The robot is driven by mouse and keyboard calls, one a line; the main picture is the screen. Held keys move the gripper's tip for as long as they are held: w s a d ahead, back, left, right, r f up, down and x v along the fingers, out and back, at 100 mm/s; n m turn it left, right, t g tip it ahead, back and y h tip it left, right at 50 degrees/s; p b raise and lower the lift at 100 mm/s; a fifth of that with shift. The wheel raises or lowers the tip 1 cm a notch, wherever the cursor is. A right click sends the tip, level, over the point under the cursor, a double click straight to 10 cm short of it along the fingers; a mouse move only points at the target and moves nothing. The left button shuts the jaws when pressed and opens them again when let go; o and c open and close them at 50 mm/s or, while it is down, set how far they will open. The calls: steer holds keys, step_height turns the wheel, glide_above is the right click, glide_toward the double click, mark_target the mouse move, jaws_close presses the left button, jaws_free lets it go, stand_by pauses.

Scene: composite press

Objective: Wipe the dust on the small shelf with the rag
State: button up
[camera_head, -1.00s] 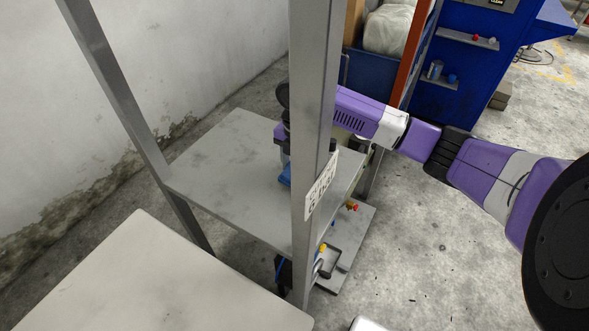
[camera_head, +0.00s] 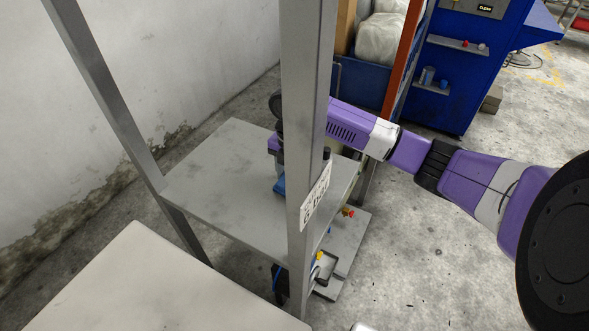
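The small shelf (camera_head: 220,190) is a grey board between metal posts, with darker dusty smudges on its top. My purple arm reaches in from the right, behind the front post. My gripper (camera_head: 280,172) is at the right part of the shelf, mostly hidden by that post, so its fingers do not show clearly. A bit of blue cloth, likely the rag (camera_head: 279,186), shows at the shelf surface just under my gripper. I cannot tell whether the fingers are shut on it.
The grey front post (camera_head: 305,120) with a white label (camera_head: 316,197) stands between the camera and my gripper. A pale tabletop (camera_head: 150,285) is at the lower left. A lower shelf (camera_head: 345,250) holds small coloured items. A blue cabinet (camera_head: 470,80) stands at the back right.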

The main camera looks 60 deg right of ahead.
mark_target(277, 204)
steer(key=shift+a+f+p, duration=0.15)
steer(key=shift+a+p, duration=0.2)
steer(key=shift+a, duration=1.1)
steer(key=shift+s+a+r+p, duration=0.15)
steer(key=shift+a+p, duration=0.35)
steer(key=shift+a, duration=0.8)
steer(key=shift+a+r+p, duration=0.1)
steer(key=shift+a+p, duration=0.35)
steer(key=shift+a, duration=0.8)
step_height(277, 204, up, 5)
steer(key=p, duration=0.4)
step_height(277, 204, up, 2)
steer(key=shift+f, duration=0.1)
